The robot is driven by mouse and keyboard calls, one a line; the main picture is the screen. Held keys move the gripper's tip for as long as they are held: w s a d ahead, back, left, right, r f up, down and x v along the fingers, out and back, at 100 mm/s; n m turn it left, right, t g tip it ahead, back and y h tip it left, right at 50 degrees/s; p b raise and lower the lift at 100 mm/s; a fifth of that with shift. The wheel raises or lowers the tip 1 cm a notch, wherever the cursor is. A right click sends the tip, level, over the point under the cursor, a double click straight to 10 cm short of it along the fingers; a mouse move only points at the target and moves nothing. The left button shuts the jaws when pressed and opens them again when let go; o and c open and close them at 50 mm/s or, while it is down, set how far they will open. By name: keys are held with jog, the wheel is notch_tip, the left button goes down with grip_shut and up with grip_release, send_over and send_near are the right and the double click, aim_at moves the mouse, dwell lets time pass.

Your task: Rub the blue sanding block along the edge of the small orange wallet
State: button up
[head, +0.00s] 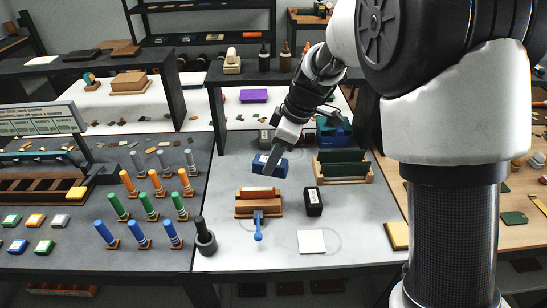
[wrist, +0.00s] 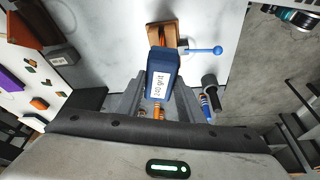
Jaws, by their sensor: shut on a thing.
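My gripper (head: 272,164) is shut on the blue sanding block (head: 264,168), a dark blue block with a white label; it reads 240 grit in the wrist view (wrist: 162,75). The block is just behind and above the wooden clamp (head: 246,207) in the head view. The small orange wallet (head: 258,191) sits in the clamp with its upper part showing. In the wrist view the block covers part of the clamp and wallet. Whether block and wallet touch is unclear. The clamp's blue lever (head: 258,228) points toward the front.
A black labelled block (head: 313,202) stands right of the clamp. A grey cup-like tool (head: 205,240) is front left, beside rows of coloured pegs (head: 148,206). A wooden rack with green pieces (head: 342,166) is behind right. A white square (head: 311,241) lies in front right.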

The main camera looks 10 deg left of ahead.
aim_at(273, 173)
notch_tip(273, 173, down, 5)
jog(key=b, duration=0.4)
jog(key=shift+r, duration=0.15)
jog(key=shift+f+b, duration=0.9)
jog(key=shift+b, duration=0.4)
dwell(1.3)
jog(key=shift+s+a, duration=0.2)
jog(key=shift+a, duration=0.7)
jog(key=shift+s+a, duration=0.2)
jog(key=shift+a, duration=0.7)
jog(key=shift+s+a, duration=0.2)
jog(key=shift+a, duration=0.75)
jog(key=shift+s+a, duration=0.2)
jog(key=shift+a, duration=0.7)
